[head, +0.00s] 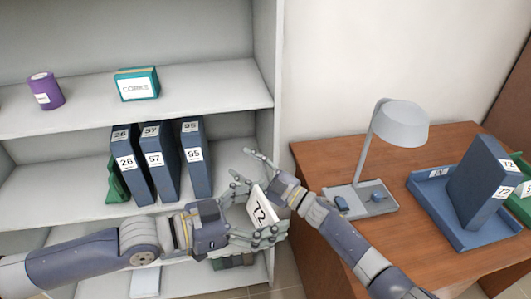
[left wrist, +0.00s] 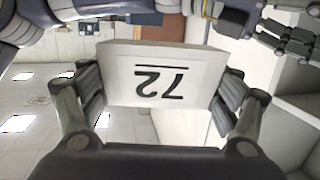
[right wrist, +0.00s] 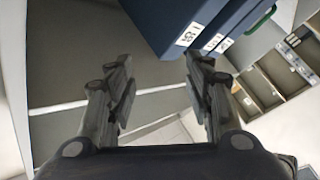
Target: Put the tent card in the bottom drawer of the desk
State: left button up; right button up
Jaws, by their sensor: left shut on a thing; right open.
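The white tent card (head: 262,209) bears a black 72. My left gripper (head: 254,212) is shut on it and holds it in the air in front of the shelf unit. In the left wrist view the card (left wrist: 160,80) sits between both fingers, its number upside down. My right gripper (head: 245,165) is open beside and above the card, in front of the shelf. In the right wrist view the right gripper (right wrist: 158,85) has nothing between its fingers. The wooden desk (head: 320,160) is at the right; its drawers are not visible in the head view.
Blue binders marked 26, 57 and 95 (head: 192,165) stand on the shelf (head: 232,160). A purple can (head: 42,92) and a corks box (head: 137,84) are above. The desk holds a lamp (head: 398,125), a blue tray (head: 437,205) and a blue box marked 72 (head: 478,185).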

jog(key=s+a+r+n+g+y, duration=0.1)
jog(key=s+a+r+n+g, duration=0.2)
jog(key=r+n+g, duration=0.3)
jog(key=s+a+r+n+g+y, duration=0.2)
jog(key=s+a+r+n+g, duration=0.15)
jog(key=r, duration=0.35)
jog(key=s+a+r+n+g+h, duration=0.3)
jog(key=s+r+n+g+h, duration=0.35)
jog(key=s+n, duration=0.35)
jog(key=n+t+h, duration=0.2)
jog(key=t+h, duration=0.4)
jog(key=h, duration=0.8)
send_over(266, 202)
notch_tip(266, 202, down, 10)
jog(key=shift+f, duration=0.15)
